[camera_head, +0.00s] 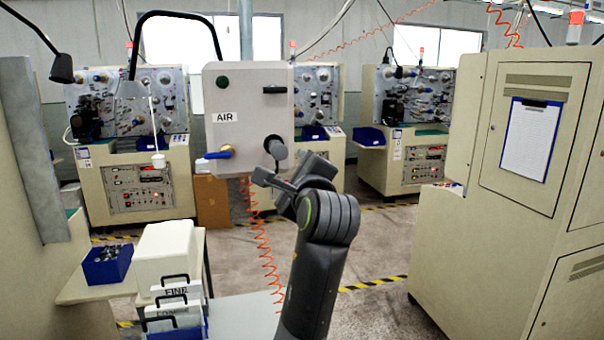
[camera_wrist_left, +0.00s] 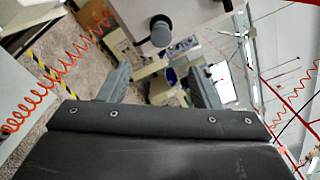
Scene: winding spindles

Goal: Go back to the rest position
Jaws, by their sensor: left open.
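My left gripper (camera_head: 270,178) is raised in front of the lower right part of a grey panel box (camera_head: 248,105) labelled AIR. In the left wrist view its two fingers stand apart with nothing between them, so the gripper (camera_wrist_left: 160,88) is open and empty. A dark round knob (camera_head: 276,148) on the box is just above the fingers in the head view. It also shows beyond the fingertips in the left wrist view (camera_wrist_left: 160,32), apart from them. My right gripper is not in view.
A blue-handled valve (camera_head: 218,154) is on the box, with a coiled orange hose (camera_head: 262,240) hanging below. A blue bin (camera_head: 107,265) and white file boxes (camera_head: 163,250) stand at lower left. A beige cabinet (camera_head: 500,190) is at right. Open floor lies between.

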